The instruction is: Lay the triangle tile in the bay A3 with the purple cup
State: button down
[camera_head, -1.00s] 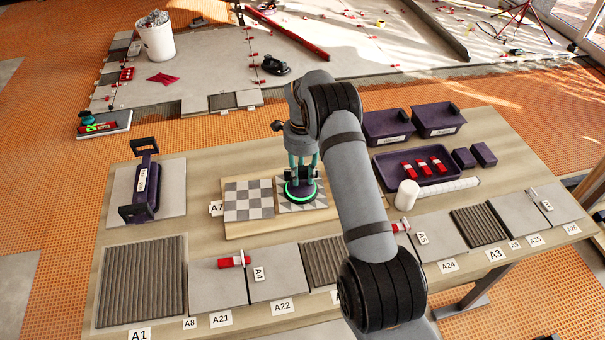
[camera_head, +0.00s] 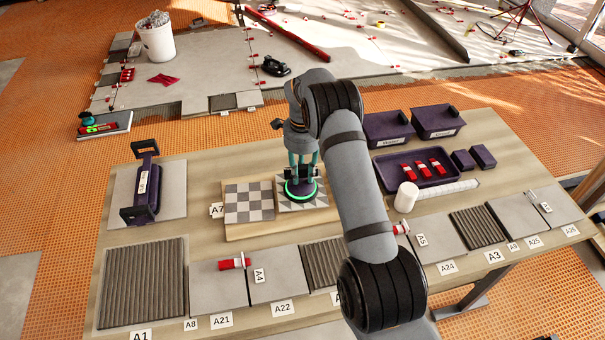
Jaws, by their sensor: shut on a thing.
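My gripper (camera_head: 302,165) is shut on the purple cup (camera_head: 300,184), which has a glowing green ring at its base. The cup stands upright over the triangle tile (camera_head: 320,201), a grey and white patterned tile. The cup appears to rest on it, though the exact contact is hard to see. The tile lies on a wooden board, right of a checkered tile, and the cup and gripper hide much of it. Bay A3 (camera_head: 478,227) is at the right front of the table, a dark ridged bed between plain grey tiles.
The checkered tile (camera_head: 250,202) lies by label A7. A purple clamp-like tool (camera_head: 147,185) stands at left. A purple tray (camera_head: 455,174) holds red pieces, with a white cylinder (camera_head: 406,197) in front. Red clips lie on the front tiles. My arm hides part of the front row.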

jog(key=shift+r+p, duration=2.35)
jog(key=shift+r, duration=1.9)
jog(key=shift+d+f+b, duration=0.1)
jog(key=shift+d+b, duration=0.25)
jog(key=shift+d, duration=0.15)
jog(key=s+d, duration=0.3)
jog(key=d, duration=1.5)
jog(key=s+d, duration=0.4)
jog(key=d, duration=1.3)
jog(key=s+d+n, duration=0.1)
jog(key=s+d, duration=0.3)
jog(key=d, duration=1.4)
jog(key=shift+s+d, duration=0.15)
jog(key=shift+d, duration=0.15)
jog(key=shift+f+b, duration=0.1)
jog(key=shift+b, duration=0.25)
jog(key=shift+f+b, duration=1.9)
jog(key=shift+f, duration=0.3)
